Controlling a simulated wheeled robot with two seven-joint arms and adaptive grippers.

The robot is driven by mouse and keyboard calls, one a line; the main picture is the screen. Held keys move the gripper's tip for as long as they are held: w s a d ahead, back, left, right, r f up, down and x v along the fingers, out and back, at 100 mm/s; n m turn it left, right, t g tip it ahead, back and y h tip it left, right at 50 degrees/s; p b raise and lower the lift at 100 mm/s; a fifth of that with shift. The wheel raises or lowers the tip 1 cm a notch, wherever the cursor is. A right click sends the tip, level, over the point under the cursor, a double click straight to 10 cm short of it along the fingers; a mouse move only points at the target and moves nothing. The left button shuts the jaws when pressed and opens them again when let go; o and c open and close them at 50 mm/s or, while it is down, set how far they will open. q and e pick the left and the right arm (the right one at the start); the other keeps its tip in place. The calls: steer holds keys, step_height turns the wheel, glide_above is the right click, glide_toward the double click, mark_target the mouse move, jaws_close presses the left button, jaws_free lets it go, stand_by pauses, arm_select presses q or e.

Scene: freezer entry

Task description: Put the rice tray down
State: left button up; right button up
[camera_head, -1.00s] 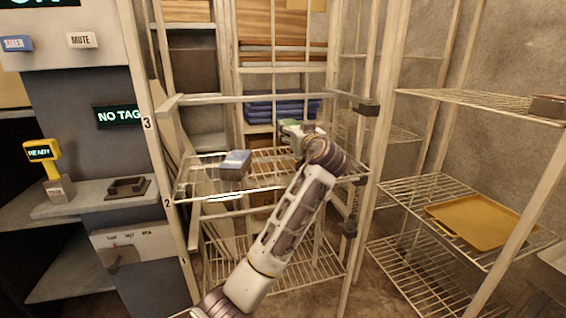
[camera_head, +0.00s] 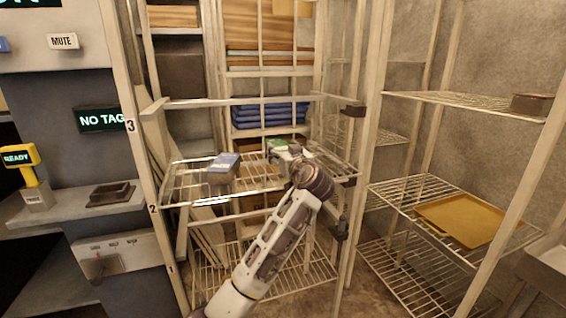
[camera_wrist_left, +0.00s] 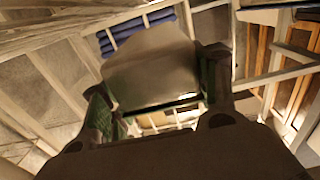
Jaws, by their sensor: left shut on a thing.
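My left gripper (camera_head: 284,152) reaches over the middle wire shelf (camera_head: 190,188) of the gated rack. It is shut on a pale tray with a green top (camera_head: 276,144), taken to be the rice tray. In the left wrist view the pale tray (camera_wrist_left: 152,65) sits between the two fingers (camera_wrist_left: 158,95). The tray is low over the back right of the shelf; I cannot tell whether its underside touches the wires. My wrist hides part of it. My right gripper is not in view.
A blue-topped grey box (camera_head: 222,167) stands on the same shelf, left of my gripper. Stacked blue items (camera_head: 268,116) are behind. A yellow tray (camera_head: 460,220) lies on the right rack. Rack posts (camera_head: 365,150) flank my arm. Wires between box and gripper look bare.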

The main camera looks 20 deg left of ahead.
arm_select(q)
step_height(320, 180, down, 2)
steer(key=shift+f, duration=0.15)
steer(key=shift+f+b, duration=0.3)
steer(key=shift+f, duration=0.1)
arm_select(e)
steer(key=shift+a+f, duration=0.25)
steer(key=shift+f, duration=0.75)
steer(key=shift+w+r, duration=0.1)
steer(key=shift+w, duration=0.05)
arm_select(q)
steer(key=o, duration=1.3)
steer(key=shift+f, duration=0.1)
steer(key=shift+c, duration=0.2)
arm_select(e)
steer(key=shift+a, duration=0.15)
